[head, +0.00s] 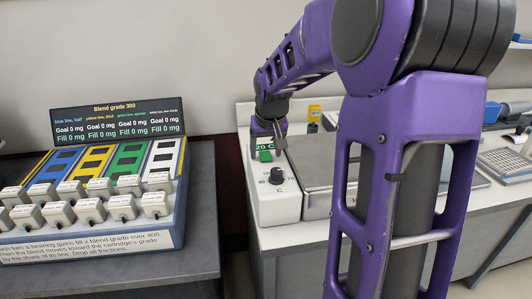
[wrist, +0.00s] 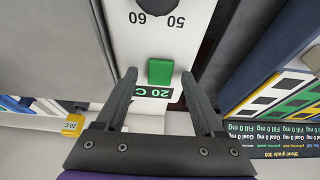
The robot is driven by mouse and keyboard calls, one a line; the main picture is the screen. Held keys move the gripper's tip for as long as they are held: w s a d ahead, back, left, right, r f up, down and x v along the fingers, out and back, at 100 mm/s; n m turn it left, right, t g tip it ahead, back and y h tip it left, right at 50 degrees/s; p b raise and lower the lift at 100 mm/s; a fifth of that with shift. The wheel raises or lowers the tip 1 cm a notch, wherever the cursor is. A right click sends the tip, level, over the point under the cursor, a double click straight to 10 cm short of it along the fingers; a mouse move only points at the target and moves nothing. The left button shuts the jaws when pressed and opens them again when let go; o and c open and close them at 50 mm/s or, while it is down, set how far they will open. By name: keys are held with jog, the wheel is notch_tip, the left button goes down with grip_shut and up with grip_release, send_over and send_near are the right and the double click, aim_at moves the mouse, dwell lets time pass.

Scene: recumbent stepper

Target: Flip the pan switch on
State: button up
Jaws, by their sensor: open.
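The pan's white control box (head: 276,205) stands on the right-hand bench, with a black knob (head: 277,177) on its top. A green switch (head: 266,156) lies behind the knob, beside a small "20 C" display (head: 264,147). The flat metal pan (head: 318,174) is to the right, partly hidden by my arm. My gripper (head: 279,146) is over the back of the box. In the wrist view my gripper (wrist: 159,76) is open and empty, with the green switch (wrist: 160,72) between its fingertips in the picture. I cannot tell whether they touch it or whether the switch is on.
A blend station (head: 95,245) with several white cartridges stands on the dark left bench. A gap separates the benches. A yellow tag (head: 314,112) stands behind the pan. A tray and a blue-topped item (head: 491,112) are at the right.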

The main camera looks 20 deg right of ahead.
aim_at(266, 156)
grip_shut()
jog(key=r+g+p, duration=0.1)
jog(key=p, duration=0.2)
jog(key=shift+w, duration=0.15)
jog(key=g+p, duration=0.1)
jog(key=p, duration=0.1)
jog(key=g+p, duration=0.1)
jog(key=p, duration=0.2)
jog(key=shift+w+y, duration=0.3)
jog(key=shift+w+d+f+g+p, duration=0.1)
jog(key=shift+f+g+p, duration=0.35)
jog(key=shift+p, duration=0.3)
jog(key=shift+r, duration=0.1)
grip_release()
jog(key=shift+r, duration=0.1)
notch_tip(266, 156, up, 17)
jog(key=shift+s, duration=0.25)
